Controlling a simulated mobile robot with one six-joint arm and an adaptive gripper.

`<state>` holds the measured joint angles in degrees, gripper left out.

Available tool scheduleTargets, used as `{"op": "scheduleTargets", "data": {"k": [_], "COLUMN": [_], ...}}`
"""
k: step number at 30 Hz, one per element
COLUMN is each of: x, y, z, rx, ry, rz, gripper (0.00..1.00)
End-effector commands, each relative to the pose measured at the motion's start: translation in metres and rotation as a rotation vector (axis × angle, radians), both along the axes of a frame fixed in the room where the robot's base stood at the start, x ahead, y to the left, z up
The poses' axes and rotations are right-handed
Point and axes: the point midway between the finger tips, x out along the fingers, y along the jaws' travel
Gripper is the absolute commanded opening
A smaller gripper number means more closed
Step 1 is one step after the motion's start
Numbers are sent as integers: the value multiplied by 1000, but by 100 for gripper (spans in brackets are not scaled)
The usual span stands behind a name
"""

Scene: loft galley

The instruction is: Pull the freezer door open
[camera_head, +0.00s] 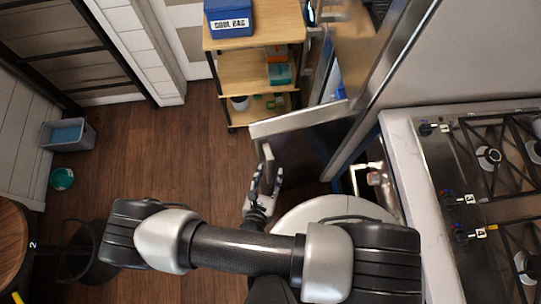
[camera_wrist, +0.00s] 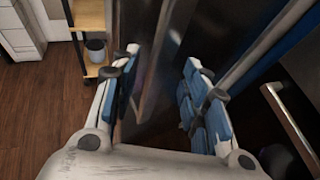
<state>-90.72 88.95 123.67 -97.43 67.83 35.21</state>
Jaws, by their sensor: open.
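The freezer door (camera_head: 300,119) shows in the head view as a pale metal-edged panel standing out to the left from the tall fridge cabinet (camera_head: 372,85). It looks ajar, with a dark gap on its near side. An upright handle bar (camera_head: 268,153) sits near the panel's outer end. My gripper (camera_head: 264,180) is right by this bar, on its near side. In the wrist view my gripper (camera_wrist: 163,88) is open, with blue-padded fingers on both sides of an upright bar or door edge (camera_wrist: 155,65). I cannot tell whether either finger touches it.
A wooden shelf cart (camera_head: 250,65) with a blue cool bag (camera_head: 229,18) stands behind the door. A stove counter (camera_head: 400,150) is at the right. A grey bin (camera_head: 68,134) and teal bowl (camera_head: 62,179) lie far left. The wooden floor (camera_head: 165,150) between is clear.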

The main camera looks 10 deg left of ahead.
Motion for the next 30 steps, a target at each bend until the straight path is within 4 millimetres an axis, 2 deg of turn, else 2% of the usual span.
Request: {"op": "scheduleTargets", "data": {"k": [3,10,30], "x": [-17,-37,-40], "y": [3,4,3], "z": [7,15,17], "rx": [1,0,1], "ry": [0,0,0], "rz": [6,1,-1], "gripper": [42,42,42]}}
